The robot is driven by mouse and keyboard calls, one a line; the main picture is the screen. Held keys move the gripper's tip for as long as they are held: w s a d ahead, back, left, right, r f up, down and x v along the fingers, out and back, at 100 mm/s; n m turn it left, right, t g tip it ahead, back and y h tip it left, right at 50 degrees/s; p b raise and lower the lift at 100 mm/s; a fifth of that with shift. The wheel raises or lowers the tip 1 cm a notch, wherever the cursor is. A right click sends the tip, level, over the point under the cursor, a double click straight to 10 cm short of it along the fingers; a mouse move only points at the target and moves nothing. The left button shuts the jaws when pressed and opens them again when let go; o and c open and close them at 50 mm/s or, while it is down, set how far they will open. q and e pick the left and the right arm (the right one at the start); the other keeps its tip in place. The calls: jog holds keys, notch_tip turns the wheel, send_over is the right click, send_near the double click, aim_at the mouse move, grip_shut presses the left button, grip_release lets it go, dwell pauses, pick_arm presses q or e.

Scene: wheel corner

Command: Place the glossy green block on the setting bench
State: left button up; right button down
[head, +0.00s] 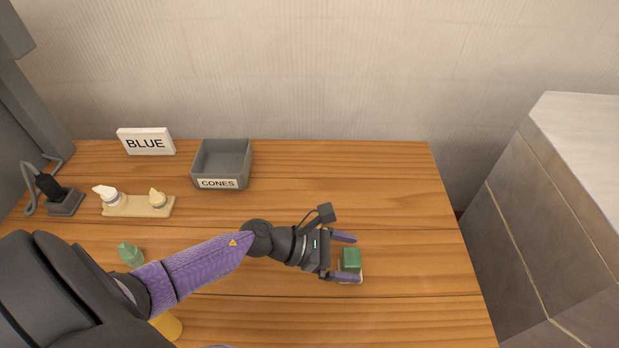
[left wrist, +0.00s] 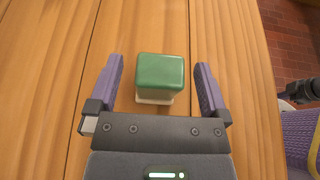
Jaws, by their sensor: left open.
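The glossy green block (head: 351,259) is at the right part of the wooden tabletop (head: 400,200). It also shows in the left wrist view (left wrist: 160,72), upright, with a pale base (left wrist: 155,97) under its near edge. My left gripper (head: 345,258) is open, with one finger on each side of the block. In the left wrist view its fingers (left wrist: 160,85) show gaps to the block on both sides. I cannot tell which surface is the setting bench. My right gripper is not in view.
A grey bin (head: 221,160) labelled CONES and a BLUE sign (head: 146,142) stand at the back. A beige holder (head: 138,206), a pale green piece (head: 131,255) and a yellow object (head: 167,325) are at left. The tabletop right of the gripper is clear.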

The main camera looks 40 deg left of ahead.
pick_arm(q)
jog(key=p+v, duration=0.1)
jog(key=v, duration=1)
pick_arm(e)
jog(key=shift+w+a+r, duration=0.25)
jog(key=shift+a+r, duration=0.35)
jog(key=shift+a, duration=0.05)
pick_arm(q)
jog(key=shift+d+f, duration=0.1)
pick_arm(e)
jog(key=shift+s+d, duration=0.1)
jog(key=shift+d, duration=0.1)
